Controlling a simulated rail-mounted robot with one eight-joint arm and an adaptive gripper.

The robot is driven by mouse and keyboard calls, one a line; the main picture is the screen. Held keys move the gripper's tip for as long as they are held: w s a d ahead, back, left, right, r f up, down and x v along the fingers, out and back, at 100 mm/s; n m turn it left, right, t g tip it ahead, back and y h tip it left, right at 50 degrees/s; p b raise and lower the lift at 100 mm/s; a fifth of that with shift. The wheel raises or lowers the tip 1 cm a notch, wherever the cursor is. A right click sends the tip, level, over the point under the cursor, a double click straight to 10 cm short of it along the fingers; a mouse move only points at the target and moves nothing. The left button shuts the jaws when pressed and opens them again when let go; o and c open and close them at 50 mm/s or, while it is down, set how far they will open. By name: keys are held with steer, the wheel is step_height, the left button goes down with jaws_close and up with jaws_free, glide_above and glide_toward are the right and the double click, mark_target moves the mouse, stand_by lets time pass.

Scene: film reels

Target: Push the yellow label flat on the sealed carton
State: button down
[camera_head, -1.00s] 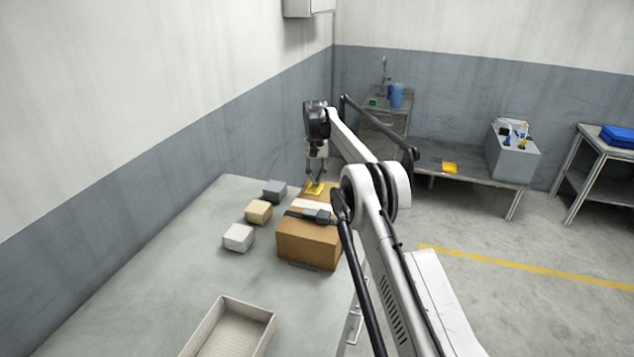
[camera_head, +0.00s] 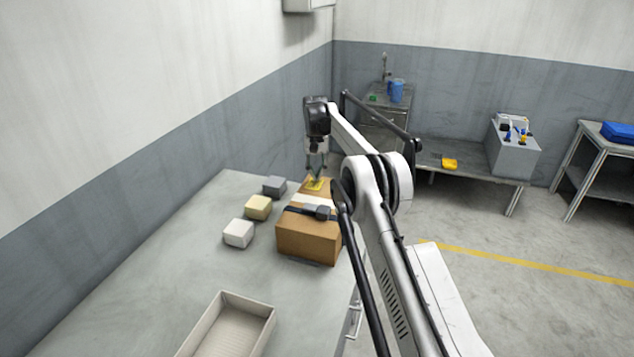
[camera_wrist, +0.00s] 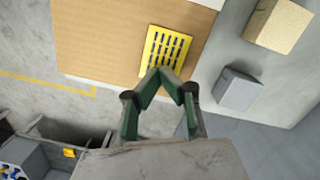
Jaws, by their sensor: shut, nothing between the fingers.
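The sealed carton (camera_head: 308,242) is a brown box on the table with a pale band and a dark strap-like piece across its top. The yellow label (camera_head: 314,184) lies at the carton's far end, and in the wrist view the label (camera_wrist: 165,51) shows dark marks in rows. My gripper (camera_head: 316,174) points down at the label, its fingers shut and empty. In the wrist view its fingertips (camera_wrist: 160,72) meet over the label's near edge. I cannot tell whether they touch it. The carton top (camera_wrist: 110,35) fills much of that view.
A grey block (camera_head: 274,187), a tan block (camera_head: 258,207) and a white block (camera_head: 238,233) stand left of the carton. An open tray (camera_head: 268,325) lies at the table's front. Bare table (camera_head: 165,275) lies left of the blocks.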

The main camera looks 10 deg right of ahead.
mark_target(317, 182)
steer(key=shift+s+f, duration=0.3)
steer(key=shift+s, duration=0.35)
steer(key=shift+s+a+r, duration=0.1)
steer(key=shift+s+r, duration=0.15)
steer(key=shift+r, duration=0.05)
step_height(317, 182, up, 10)
steer(key=p, duration=0.5)
steer(key=s+a+r+t+b, duration=0.1)
steer(key=s+r+t+b, duration=0.2)
steer(key=s+r, duration=1.1)
steer(key=shift+s+a+r+n+b, duration=0.2)
steer(key=shift+a+r+n+b, duration=0.15)
steer(key=shift+b, duration=0.6)
